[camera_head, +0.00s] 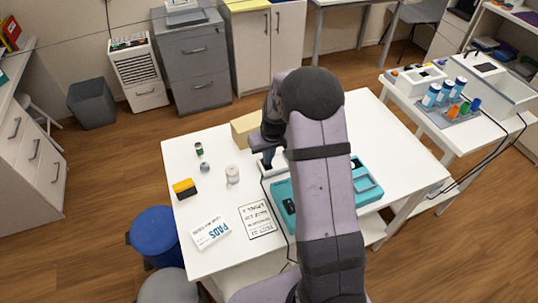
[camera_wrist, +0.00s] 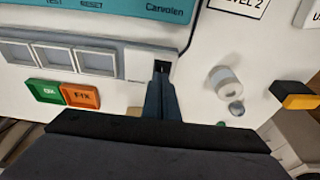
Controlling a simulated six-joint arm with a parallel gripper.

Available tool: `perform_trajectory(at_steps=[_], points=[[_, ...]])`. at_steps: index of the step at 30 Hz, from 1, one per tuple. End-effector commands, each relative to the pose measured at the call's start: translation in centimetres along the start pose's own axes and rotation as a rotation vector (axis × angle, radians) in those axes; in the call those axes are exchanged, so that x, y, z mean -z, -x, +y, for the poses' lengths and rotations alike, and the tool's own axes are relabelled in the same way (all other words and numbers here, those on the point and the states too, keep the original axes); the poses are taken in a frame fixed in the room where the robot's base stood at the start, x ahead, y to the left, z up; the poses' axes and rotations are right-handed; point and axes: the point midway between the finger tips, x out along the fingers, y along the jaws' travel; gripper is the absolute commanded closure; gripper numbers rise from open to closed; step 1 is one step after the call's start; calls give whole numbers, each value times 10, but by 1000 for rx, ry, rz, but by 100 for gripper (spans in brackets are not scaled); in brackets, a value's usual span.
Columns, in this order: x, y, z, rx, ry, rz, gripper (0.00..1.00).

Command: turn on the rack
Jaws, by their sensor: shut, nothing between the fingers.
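A pale grey rack (camera_wrist: 112,70) with square white panels in a row lies across the upper left of the wrist view. Its right end carries a small dark switch (camera_wrist: 163,68). My gripper (camera_wrist: 160,76) is shut and empty, with its fingertips at this switch; whether they touch it, and which way the switch is set, I cannot tell. In the head view my gripper (camera_head: 268,160) reaches down at the rack's left end (camera_head: 268,170). My arm hides most of the rack there.
A teal device (camera_wrist: 100,6) adjoins the rack. A green button (camera_wrist: 48,92) and orange button (camera_wrist: 80,96) sit close left of my fingers. A white roll (camera_wrist: 225,82) and a yellow-black block (camera_wrist: 293,95) stand right. The white table (camera_head: 205,268) has free room front left.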

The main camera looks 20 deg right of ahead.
Motion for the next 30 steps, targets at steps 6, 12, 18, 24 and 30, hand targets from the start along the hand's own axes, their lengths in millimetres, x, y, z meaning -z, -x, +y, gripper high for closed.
perform_trajectory(at_steps=[6, 12, 18, 24, 30], points=[[2, 12, 0, 0, 0, 0, 100], [5, 40, 0, 0, 0, 2, 100], [-3, 63, 0, -1, 0, 5, 100], [-12, 94, 1, -1, -1, 5, 100], [-19, 119, 0, -1, -1, 3, 100]])
